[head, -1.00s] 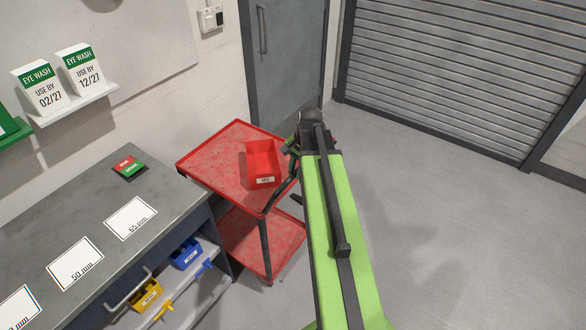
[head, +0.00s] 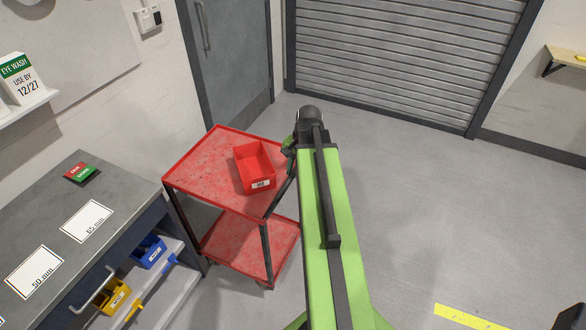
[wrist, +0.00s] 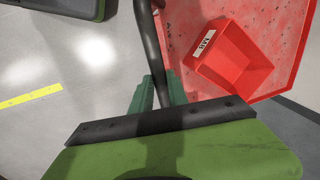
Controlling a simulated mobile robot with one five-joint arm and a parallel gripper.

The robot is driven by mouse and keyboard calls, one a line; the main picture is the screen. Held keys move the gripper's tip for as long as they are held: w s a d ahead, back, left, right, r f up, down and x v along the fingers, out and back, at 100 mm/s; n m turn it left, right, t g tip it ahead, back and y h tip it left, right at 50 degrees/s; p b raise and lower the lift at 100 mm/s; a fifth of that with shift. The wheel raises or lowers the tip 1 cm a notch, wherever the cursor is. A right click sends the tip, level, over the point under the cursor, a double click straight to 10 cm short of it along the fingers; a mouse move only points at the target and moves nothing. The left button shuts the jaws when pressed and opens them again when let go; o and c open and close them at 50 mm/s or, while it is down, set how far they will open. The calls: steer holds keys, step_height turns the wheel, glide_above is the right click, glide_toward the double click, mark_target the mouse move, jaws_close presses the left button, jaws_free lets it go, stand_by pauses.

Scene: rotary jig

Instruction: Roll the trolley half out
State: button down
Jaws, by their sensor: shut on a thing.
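The red trolley (head: 205,165) stands beside the right end of the grey bench. Its upper shelf carries a red bin (head: 254,168) with a white label; the lower shelf (head: 248,250) looks empty. A dark handle bar (wrist: 150,45) runs along the trolley's end. My gripper (wrist: 158,92) is shut on this bar, with its green fingers on both sides of it in the wrist view. In the head view my own arm hides part of the gripper and handle. The red bin also shows in the wrist view (wrist: 235,65), still on the shelf.
The grey bench (head: 125,190) stands close on the trolley's left, with blue (head: 149,251) and yellow (head: 112,297) bins below. A grey door (head: 232,60) and a roller shutter (head: 400,60) are behind. The floor to the right is open, with a yellow strip (head: 467,317).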

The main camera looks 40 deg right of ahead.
steer(key=shift+s, duration=0.3)
steer(key=c, duration=1.3)
jaws_free()
steer(key=s+d+r+p, duration=0.1)
steer(key=s+r+p, duration=0.2)
steer(key=r+p, duration=1.4)
steer(key=shift+d, duration=0.35)
steer(key=shift+f, duration=0.1)
